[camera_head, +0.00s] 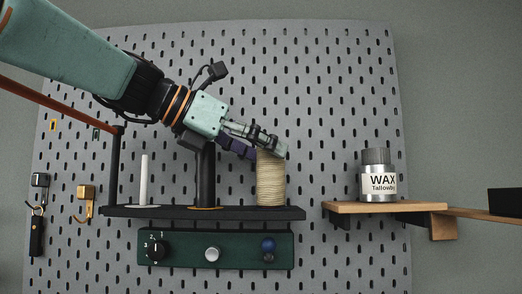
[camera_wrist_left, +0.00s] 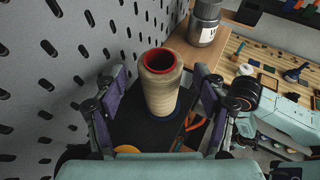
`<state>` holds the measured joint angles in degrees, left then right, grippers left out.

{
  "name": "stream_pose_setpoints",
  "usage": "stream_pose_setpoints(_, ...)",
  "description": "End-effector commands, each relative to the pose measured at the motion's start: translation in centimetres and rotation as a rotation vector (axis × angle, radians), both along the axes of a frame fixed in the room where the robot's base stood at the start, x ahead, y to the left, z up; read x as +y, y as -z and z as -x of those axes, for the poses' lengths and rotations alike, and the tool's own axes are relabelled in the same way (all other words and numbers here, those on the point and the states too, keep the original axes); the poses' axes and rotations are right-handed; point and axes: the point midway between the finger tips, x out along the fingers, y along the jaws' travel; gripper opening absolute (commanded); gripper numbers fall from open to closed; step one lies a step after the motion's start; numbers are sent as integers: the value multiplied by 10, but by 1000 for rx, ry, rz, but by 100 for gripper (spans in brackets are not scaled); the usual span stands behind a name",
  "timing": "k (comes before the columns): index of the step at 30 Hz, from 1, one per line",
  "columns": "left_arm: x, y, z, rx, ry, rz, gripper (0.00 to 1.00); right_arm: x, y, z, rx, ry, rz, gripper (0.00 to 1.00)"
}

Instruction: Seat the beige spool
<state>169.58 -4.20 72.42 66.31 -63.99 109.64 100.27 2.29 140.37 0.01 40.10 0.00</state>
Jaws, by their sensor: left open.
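The beige spool (camera_head: 270,182) stands upright at the right end of a black shelf (camera_head: 225,213). In the left wrist view, the spool (camera_wrist_left: 161,85) shows a red rim around its open top and stands on a dark surface. My left gripper (camera_head: 268,147) reaches in from the upper left, with its fingers at the spool's top. The left wrist view shows the fingers apart, one on each side of the spool, with gaps between. A white peg (camera_head: 143,180) and a thick black post (camera_head: 206,175) stand on the same shelf. My right gripper is not seen.
A wax tin (camera_head: 377,182) stands on a wooden shelf (camera_head: 370,207) to the right. A green panel (camera_head: 182,250) with knobs sits below the black shelf. Hooks (camera_head: 86,195) hang at left on the grey pegboard (camera_head: 330,100). Space between spool and tin is clear.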

Motion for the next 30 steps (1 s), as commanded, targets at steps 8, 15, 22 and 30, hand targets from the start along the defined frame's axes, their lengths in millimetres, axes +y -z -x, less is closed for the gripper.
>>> stream_pose_setpoints(8, 0, -31, 0, -1, 0, 1, 71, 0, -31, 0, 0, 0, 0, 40)
stream_pose_setpoints(15, 0, -55, 0, -1, 0, 1, 71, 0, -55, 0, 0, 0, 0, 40)
stream_pose_setpoints(22, 0, -78, 0, -1, 0, 1, 71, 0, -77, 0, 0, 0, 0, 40)
stream_pose_setpoints(30, 0, -100, 0, 0, 0, 0, 71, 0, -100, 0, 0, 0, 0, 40)
